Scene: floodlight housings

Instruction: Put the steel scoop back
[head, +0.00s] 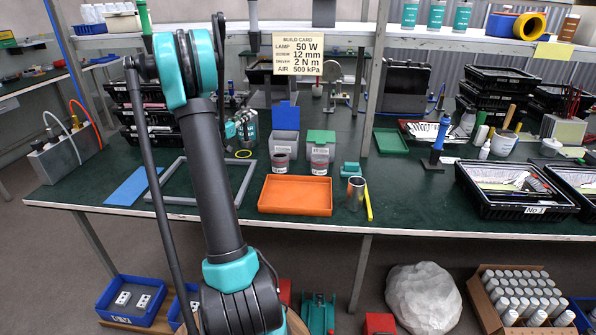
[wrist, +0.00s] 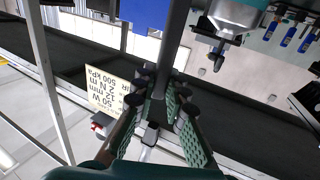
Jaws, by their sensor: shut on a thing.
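My gripper (wrist: 164,92) shows in the wrist view with its two green-padded fingers close together. The scoop's place is not clear in either view.
The build card (head: 299,54) hangs by an upright and shows upside down in the wrist view (wrist: 106,90).

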